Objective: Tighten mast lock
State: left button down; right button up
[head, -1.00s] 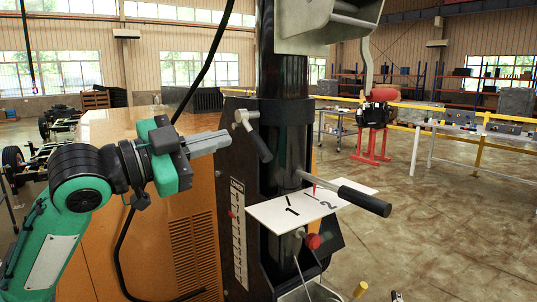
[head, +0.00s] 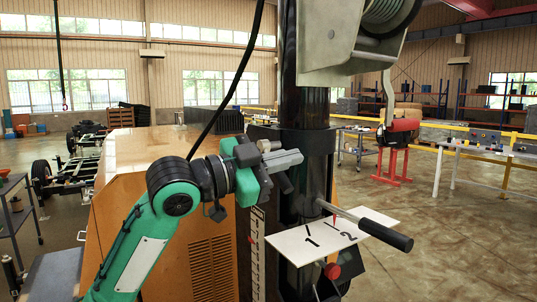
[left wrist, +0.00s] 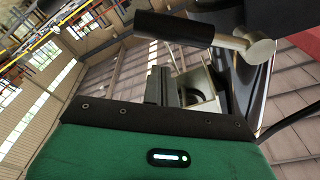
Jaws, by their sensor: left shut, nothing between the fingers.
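The mast lock is a lever with a silver hub (head: 266,146) and a black handle (head: 284,184), mounted at the collar of the dark mast (head: 306,190). The handle slants down to the right in the head view. My left gripper (head: 298,158) is shut and empty, and it covers the middle of the lever in the head view. In the left wrist view, the black handle (left wrist: 175,28) and silver hub (left wrist: 255,46) lie across the top, beyond the shut fingers (left wrist: 165,88). I cannot tell whether the fingers touch the lever. My right gripper is not in view.
A white plate (head: 290,243) marked 1 and 2 sticks out of the mast below, with a black-gripped crank bar (head: 385,233) above it. A winch housing (head: 345,50) hangs above. A black cable (head: 232,85) runs down behind my gripper. An orange cabinet (head: 125,165) stands left.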

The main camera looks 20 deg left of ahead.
pick_arm(q)
jog(key=a+f, duration=0.2)
jog(key=shift+w+f, duration=0.2)
jog(key=shift+f, duration=0.1)
dwell(0.4)
jog(key=shift+a+f+m, duration=0.15)
jog(key=shift+f+m, duration=0.2)
jog(key=shift+m, duration=0.15)
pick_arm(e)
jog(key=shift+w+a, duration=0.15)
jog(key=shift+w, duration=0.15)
